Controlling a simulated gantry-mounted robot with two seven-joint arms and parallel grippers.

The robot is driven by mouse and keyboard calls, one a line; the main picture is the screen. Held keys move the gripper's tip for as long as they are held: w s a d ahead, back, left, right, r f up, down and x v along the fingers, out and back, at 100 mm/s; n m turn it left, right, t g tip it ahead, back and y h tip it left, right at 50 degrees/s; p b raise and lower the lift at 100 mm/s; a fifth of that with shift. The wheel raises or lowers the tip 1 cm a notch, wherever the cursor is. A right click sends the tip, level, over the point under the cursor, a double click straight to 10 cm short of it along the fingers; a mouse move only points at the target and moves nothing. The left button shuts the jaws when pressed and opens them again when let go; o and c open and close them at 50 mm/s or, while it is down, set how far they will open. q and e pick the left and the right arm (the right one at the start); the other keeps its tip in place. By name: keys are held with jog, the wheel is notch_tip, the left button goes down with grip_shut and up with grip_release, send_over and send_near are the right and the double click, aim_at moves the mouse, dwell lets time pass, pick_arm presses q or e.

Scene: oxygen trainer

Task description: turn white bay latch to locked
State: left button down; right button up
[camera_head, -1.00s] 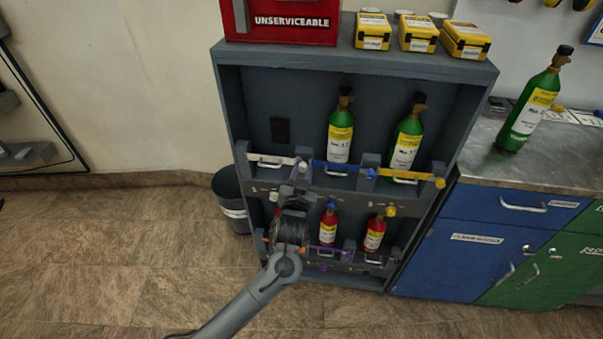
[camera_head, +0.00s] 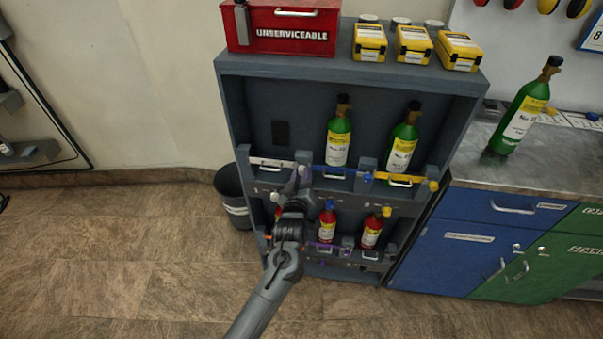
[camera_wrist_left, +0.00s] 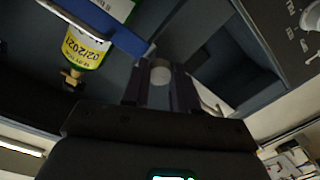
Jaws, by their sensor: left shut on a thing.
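The white bay's bar (camera_head: 270,163) lies across the front of the left upper bay, which holds no bottle. My left gripper (camera_head: 303,178) is at this bar's right end, by the divider to the blue bay. In the left wrist view, the gripper (camera_wrist_left: 161,85) is shut on the round white latch knob (camera_wrist_left: 160,73), which sits between the two fingers. The latch's exact angle is hard to tell. My right gripper is not in view.
A blue bar (camera_head: 335,173) and a yellow bar (camera_head: 402,180) cross neighbouring bays with green bottles (camera_head: 338,139). Small red bottles (camera_head: 327,224) stand on the lower shelf close to my arm. A dark bin (camera_head: 229,186) stands left of the rack (camera_head: 232,121).

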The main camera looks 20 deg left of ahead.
pick_arm(q)
jog(key=shift+n+p, duration=0.35)
jog(key=shift+n, duration=0.55)
jog(key=c, duration=0.9)
grip_release()
